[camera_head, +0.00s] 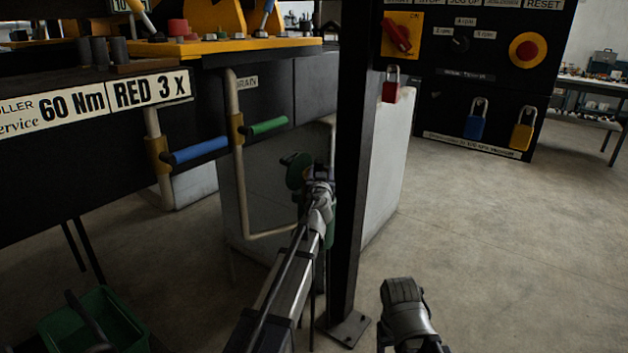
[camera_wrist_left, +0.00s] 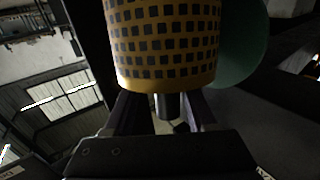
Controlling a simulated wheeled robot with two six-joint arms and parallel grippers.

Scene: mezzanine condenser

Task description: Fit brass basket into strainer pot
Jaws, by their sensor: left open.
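The brass basket (camera_wrist_left: 165,45), a yellow cup with rows of square dark holes, fills the top middle of the left wrist view. My left gripper (camera_wrist_left: 163,112) is open, its fingers on either side of a short grey stem below the basket. Whether they touch the stem I cannot tell. A green round part (camera_wrist_left: 242,45) stands just behind the basket. In the head view my left gripper (camera_head: 319,176) is beside a green disc (camera_head: 296,170), and the basket is mostly hidden. Green body parts (camera_head: 330,228) show behind my arm; I cannot tell whether they are the strainer pot.
A black post (camera_head: 350,150) rises close right of my left gripper. Pipes with a blue handle (camera_head: 200,150) and a green handle (camera_head: 268,126) are at left. A control panel with padlocks (camera_head: 475,120) stands behind. A green crate (camera_head: 93,325) is at lower left.

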